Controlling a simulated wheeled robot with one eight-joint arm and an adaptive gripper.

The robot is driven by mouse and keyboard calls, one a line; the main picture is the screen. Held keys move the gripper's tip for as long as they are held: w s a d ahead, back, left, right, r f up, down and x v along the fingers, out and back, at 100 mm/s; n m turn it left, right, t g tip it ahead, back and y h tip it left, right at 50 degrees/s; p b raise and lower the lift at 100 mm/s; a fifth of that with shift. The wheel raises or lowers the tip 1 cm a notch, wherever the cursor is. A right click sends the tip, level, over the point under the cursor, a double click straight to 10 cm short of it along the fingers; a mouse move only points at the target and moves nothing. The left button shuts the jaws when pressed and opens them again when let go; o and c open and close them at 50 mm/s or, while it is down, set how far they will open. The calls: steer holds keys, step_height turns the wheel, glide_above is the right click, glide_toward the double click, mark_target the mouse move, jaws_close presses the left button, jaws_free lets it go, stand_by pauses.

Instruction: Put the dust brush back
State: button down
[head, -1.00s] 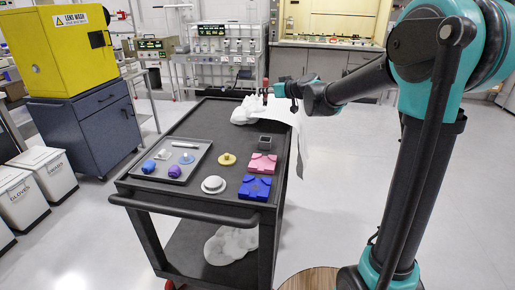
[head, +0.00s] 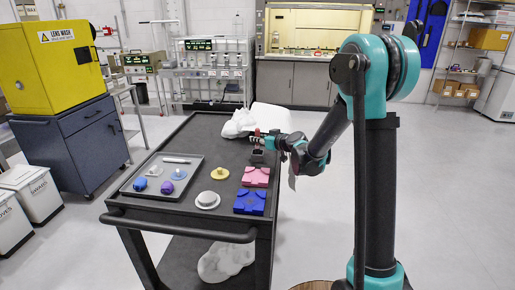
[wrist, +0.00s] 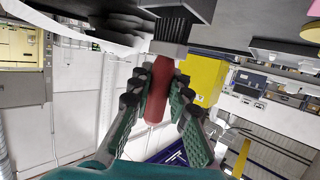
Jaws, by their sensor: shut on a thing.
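My gripper (head: 266,141) is at the far right part of the black cart top and is shut on the dust brush (wrist: 158,88). The brush has a red handle, a grey collar and a dark head. In the wrist view, green and black fingers hold the handle from both sides. In the head view the handle (head: 257,134) stands roughly upright above a small dark square holder (head: 257,158). The holder also shows at the top of the wrist view (wrist: 196,9). The brush head is at the holder's edge or opening; I cannot tell whether it is inside.
The black cart (head: 190,222) carries a grey tray (head: 132,187) with several small items. A pink block (head: 256,177), a blue block (head: 250,202), a yellow disc (head: 220,174) and a white disc (head: 207,200) lie nearer. White cloth (head: 240,122) lies behind the holder.

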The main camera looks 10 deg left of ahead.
mark_target(258, 147)
steer(key=shift+f, duration=2.05)
steer(key=c, duration=1.4)
jaws_free()
steer(key=shift+f, duration=0.1)
steer(key=shift+c, duration=0.2)
steer(key=shift+s+d+r, duration=0.2)
steer(key=shift+d, duration=0.1)
steer(key=v, duration=1.1)
steer(key=s+d+f+m+g+h, duration=0.2)
steer(key=s+d+f+m+h, duration=0.1)
steer(key=s+d, duration=0.4)
steer(key=s+d+f+m+g+h, duration=0.2)
steer(key=s+d+f, duration=0.3)
steer(key=s, duration=0.8)
steer(key=s+d+f+m+g+h, duration=0.2)
steer(key=s+d+f+m+h, duration=0.1)
steer(key=s+d, duration=0.6)
steer(key=shift+s+f+m+h, duration=0.4)
steer(key=shift+s+f+h, duration=0.15)
steer(key=shift+h, duration=0.55)
